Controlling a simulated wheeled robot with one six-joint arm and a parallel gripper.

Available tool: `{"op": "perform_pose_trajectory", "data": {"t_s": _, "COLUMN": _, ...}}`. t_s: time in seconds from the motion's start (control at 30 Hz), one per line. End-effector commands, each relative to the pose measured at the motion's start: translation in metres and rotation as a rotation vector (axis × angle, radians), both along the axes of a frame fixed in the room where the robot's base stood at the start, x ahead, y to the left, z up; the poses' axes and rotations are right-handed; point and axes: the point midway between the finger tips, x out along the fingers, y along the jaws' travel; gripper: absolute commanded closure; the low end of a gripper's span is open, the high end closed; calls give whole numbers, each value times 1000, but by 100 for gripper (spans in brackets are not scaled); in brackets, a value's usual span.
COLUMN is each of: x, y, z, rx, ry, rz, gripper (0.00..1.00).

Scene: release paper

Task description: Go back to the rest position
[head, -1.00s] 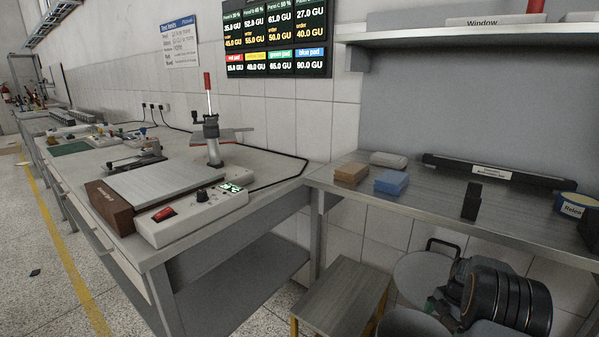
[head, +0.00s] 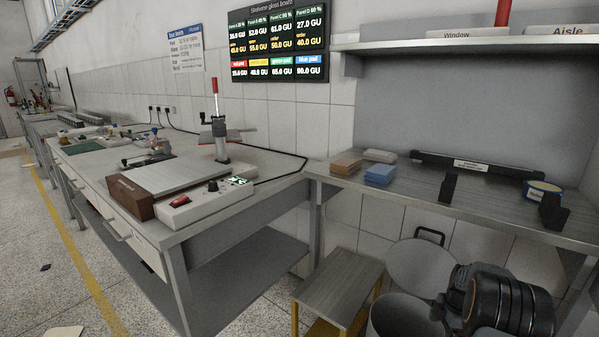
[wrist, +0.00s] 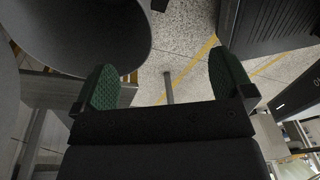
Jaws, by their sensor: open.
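My gripper (wrist: 162,88) shows in the wrist view, with two green textured finger pads spread wide apart. It is open, and nothing is between the pads; the speckled floor with a yellow line shows through the gap. In the head view my folded dark arm (head: 497,302) is at the bottom right, and the fingers cannot be made out there.
A bench (head: 262,196) with a press and a grey plate stands at the left. A steel shelf table (head: 410,199) with orange and blue blocks is at the right. The floor at far left is mostly clear.

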Motion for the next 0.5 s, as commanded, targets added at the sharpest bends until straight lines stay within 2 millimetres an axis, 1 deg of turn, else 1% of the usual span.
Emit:
{"op": "perform_pose_trajectory", "data": {"t_s": 0.1, "x": -11, "y": 4, "z": -9, "rx": -1, "ry": 50, "rz": -161, "gripper": 1}}
{"op": "perform_pose_trajectory", "data": {"t_s": 0.17, "x": -17, "y": 7, "z": -11, "rx": -5, "ry": 76, "rz": -258, "gripper": 1}}
{"op": "perform_pose_trajectory", "data": {"t_s": 0.2, "x": -22, "y": 9, "z": -10, "rx": -10, "ry": 94, "rz": -331, "gripper": 1}}
{"op": "perform_pose_trajectory", "data": {"t_s": 0.27, "x": -29, "y": 15, "z": -3, "rx": -23, "ry": 119, "rz": -454, "gripper": 1}}
{"op": "perform_pose_trajectory", "data": {"t_s": 0.37, "x": -42, "y": 33, "z": 26, "rx": -56, "ry": 159, "rz": -700, "gripper": 1}}
{"op": "perform_pose_trajectory", "data": {"t_s": 0.4, "x": -48, "y": 43, "z": 44, "rx": -72, "ry": 169, "rz": -805, "gripper": 1}}
{"op": "perform_pose_trajectory", "data": {"t_s": 0.47, "x": -57, "y": 60, "z": 75, "rx": -97, "ry": 177, "rz": -960, "gripper": 1}}
{"op": "perform_pose_trajectory", "data": {"t_s": 0.5, "x": -64, "y": 72, "z": 97, "rx": -113, "ry": 179, "rz": -1060, "gripper": 1}}
